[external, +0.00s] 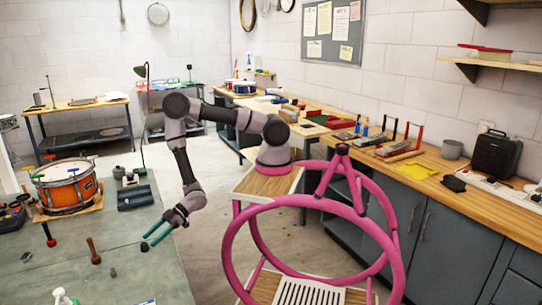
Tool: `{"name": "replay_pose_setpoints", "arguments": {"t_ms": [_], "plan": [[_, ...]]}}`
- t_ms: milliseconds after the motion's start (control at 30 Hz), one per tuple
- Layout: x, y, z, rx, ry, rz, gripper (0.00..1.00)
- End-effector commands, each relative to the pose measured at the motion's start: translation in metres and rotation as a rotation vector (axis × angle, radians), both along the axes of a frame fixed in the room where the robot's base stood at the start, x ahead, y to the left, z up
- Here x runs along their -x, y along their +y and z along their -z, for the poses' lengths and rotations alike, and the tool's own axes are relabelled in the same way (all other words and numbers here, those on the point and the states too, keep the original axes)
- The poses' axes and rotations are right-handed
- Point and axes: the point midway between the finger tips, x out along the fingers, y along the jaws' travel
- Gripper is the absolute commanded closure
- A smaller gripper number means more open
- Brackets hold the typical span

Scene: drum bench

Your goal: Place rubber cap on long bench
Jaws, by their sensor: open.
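The long bench (438,168) has a wooden top over grey cabinets and runs along the right wall. My gripper (147,241), with green fingers, is open at the right edge of the green-grey table (140,280), far to the left of the long bench. I see nothing held between the fingers. I cannot surely pick out the rubber cap. A small dark piece (113,272) lies on the table left of and below the gripper, too small to identify.
An orange drum (66,188), a wooden-handled mallet (93,251), a black case (134,197) and a bottle (62,298) are on the table.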

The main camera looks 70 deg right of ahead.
Motion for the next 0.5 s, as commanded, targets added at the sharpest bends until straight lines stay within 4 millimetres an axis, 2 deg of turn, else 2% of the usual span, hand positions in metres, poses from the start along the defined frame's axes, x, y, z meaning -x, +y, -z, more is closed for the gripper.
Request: {"name": "replay_pose_setpoints", "arguments": {"t_ms": [100, 233, 500], "plan": [[0.009, -0.023, -0.008, 0.000, 0.002, 0.002, 0.35], [0.016, -0.041, -0.016, 0.001, 0.001, 0.000, 0.35], [0.022, -0.055, -0.022, -0.001, -0.001, 0.000, 0.35]]}}
